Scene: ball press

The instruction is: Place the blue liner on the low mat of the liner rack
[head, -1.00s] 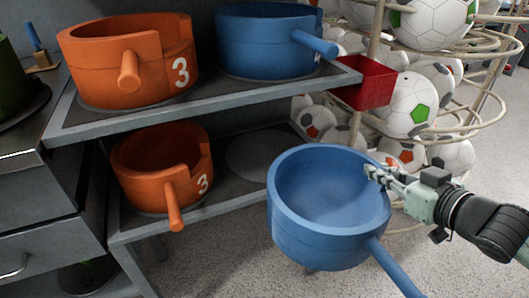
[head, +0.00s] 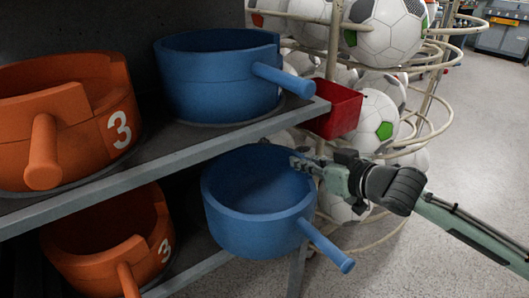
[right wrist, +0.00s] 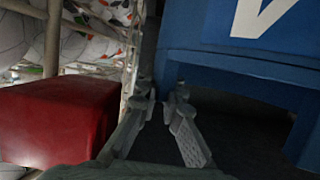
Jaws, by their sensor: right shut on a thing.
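The blue liner (head: 250,232) is a round open pan with a handle pointing to the lower right. My right gripper (head: 306,165) is shut on its right rim. The liner is upright, at the right end of the liner rack's lower shelf (head: 208,264), below the upper shelf edge. I cannot tell whether it touches the shelf. The low mat is hidden from view, apparently behind the liner. In the right wrist view my fingers (right wrist: 163,108) show beside a blue surface with a white mark (right wrist: 258,14); I cannot tell which blue liner this is. My left gripper is out of view.
Another blue liner (head: 215,85) and an orange one (head: 80,125) stand on the upper shelf (head: 165,163). A second orange liner (head: 95,262) is on the lower shelf. A red box (head: 338,112) sticks out at the shelf's right corner, before a ball rack (head: 330,45). Floor at right is clear.

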